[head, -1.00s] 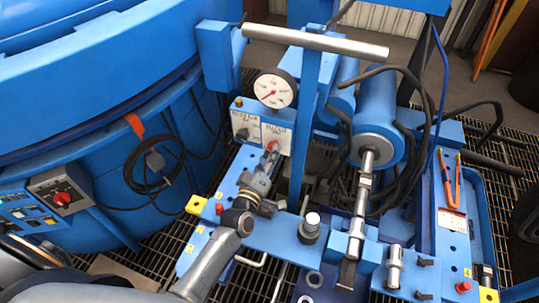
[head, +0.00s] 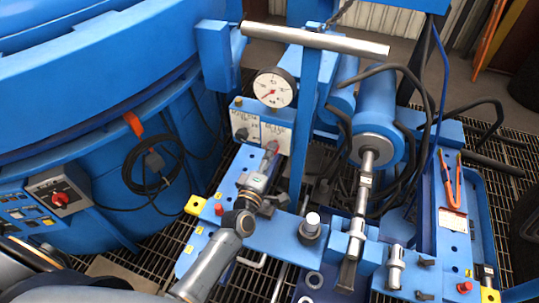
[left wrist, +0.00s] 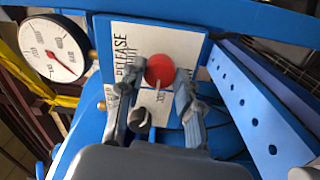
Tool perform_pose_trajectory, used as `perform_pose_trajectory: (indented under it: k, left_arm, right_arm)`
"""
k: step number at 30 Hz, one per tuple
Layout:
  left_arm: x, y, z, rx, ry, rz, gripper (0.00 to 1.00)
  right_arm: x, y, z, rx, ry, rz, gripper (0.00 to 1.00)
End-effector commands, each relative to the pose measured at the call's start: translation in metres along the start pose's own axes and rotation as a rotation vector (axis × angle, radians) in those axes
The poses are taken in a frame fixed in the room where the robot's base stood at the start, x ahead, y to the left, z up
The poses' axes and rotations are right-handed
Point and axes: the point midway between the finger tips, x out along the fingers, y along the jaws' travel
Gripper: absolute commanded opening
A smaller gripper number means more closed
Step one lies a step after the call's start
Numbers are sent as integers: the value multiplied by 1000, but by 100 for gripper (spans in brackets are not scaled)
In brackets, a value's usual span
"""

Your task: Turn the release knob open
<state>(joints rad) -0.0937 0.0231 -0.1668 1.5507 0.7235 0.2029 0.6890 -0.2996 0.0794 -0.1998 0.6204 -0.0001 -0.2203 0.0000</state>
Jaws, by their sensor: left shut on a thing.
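The release knob (left wrist: 160,69) is round and red, on a white panel lettered RELEASE in the left wrist view. A small pale mark shows at its lower edge. It also shows in the head view (head: 272,145), partly covered by my gripper. My left gripper (head: 271,154) reaches up to it from below. In the left wrist view, the fingers of the left gripper (left wrist: 156,84) stand on either side of the red knob, shut on it. How far the knob is turned I cannot tell. My right gripper is not in view.
A dark knob (left wrist: 141,118) sits close beside the red one on the same panel. A pressure gauge (head: 275,87) stands just above the panel. A blue post with a grey crossbar (head: 315,40) rises to the right. A blue cylinder (head: 378,118) lies further right.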

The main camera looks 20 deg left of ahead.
Motion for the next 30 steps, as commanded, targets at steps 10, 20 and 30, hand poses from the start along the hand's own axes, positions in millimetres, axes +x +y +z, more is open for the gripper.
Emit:
perform_pose_trajectory:
  k: [10, 20, 30]
  left_arm:
    - [0, -1, 0, 0, 0, -1, 47]
    - [0, 0, 0, 1, 0, -1, 57]
    - [-46, -2, 0, 1, -2, -5, 57]
  right_arm:
    - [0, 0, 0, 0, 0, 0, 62]
    - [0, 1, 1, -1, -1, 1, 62]
    - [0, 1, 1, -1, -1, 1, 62]
